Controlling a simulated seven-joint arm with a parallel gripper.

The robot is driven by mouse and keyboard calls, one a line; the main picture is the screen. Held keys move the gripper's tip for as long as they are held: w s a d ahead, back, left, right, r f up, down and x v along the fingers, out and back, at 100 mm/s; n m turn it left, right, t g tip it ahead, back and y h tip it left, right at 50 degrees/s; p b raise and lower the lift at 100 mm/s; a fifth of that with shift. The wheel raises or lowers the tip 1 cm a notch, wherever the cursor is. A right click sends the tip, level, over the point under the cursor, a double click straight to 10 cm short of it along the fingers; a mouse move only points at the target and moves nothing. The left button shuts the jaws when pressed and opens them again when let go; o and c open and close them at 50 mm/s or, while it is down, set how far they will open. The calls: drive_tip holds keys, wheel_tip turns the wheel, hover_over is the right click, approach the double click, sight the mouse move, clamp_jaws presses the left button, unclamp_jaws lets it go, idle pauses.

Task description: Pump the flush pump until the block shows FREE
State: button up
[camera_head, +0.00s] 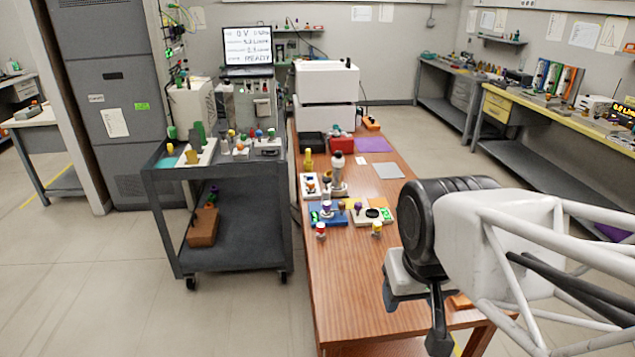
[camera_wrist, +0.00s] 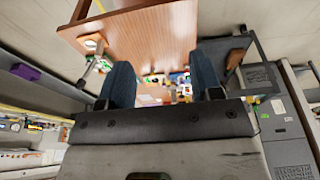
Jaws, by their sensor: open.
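Several small devices sit close together on the wooden bench (camera_head: 340,258). A grey-topped upright device (camera_head: 338,176) stands behind a blue block (camera_head: 327,217) with a green-lit patch. I cannot tell for sure which one is the flush pump or which block carries the FREE sign; no FREE text is readable. A monitor (camera_head: 247,46) at the back shows several lines, including 0 V and what looks like READY. My gripper is open and empty: its two blue-grey fingers stand apart in the wrist view (camera_wrist: 162,85). It is high, well apart from the devices.
Bottles with red (camera_head: 320,229) and yellow caps (camera_head: 377,228) stand on the bench's near side. A grey cart (camera_head: 216,168) stands to the left, and white boxes (camera_head: 327,82) at the far end. The near bench top is mostly clear.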

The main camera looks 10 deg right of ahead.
drive_tip(key=shift+w+r, duration=0.1)
drive_tip(key=c, duration=0.6)
drive_tip(key=shift+w+r, duration=0.25)
drive_tip(key=shift+w, duration=0.25)
drive_tip(key=c, duration=0.5)
drive_tip(key=w+r, duration=0.3)
drive_tip(key=w, duration=0.6)
drive_tip(key=w+r+n, duration=0.1)
drive_tip(key=w+r, duration=0.2)
drive_tip(key=w, duration=0.6)
drive_tip(key=shift+w, duration=0.25)
drive_tip(key=n+g, duration=0.2)
drive_tip(key=n, duration=0.2)
hover_over(328, 179)
wheel_tip(328, 179, down, 22)
drive_tip(key=shift+s+d+r+y, duration=0.15)
drive_tip(key=shift+s+y, duration=0.1)
drive_tip(key=shift+y, duration=0.15)
drive_tip(key=shift+w+f, duration=0.15)
drive_tip(key=shift+f, duration=1.6)
drive_tip(key=shift+w+f, duration=0.1)
drive_tip(key=shift+f, duration=1.65)
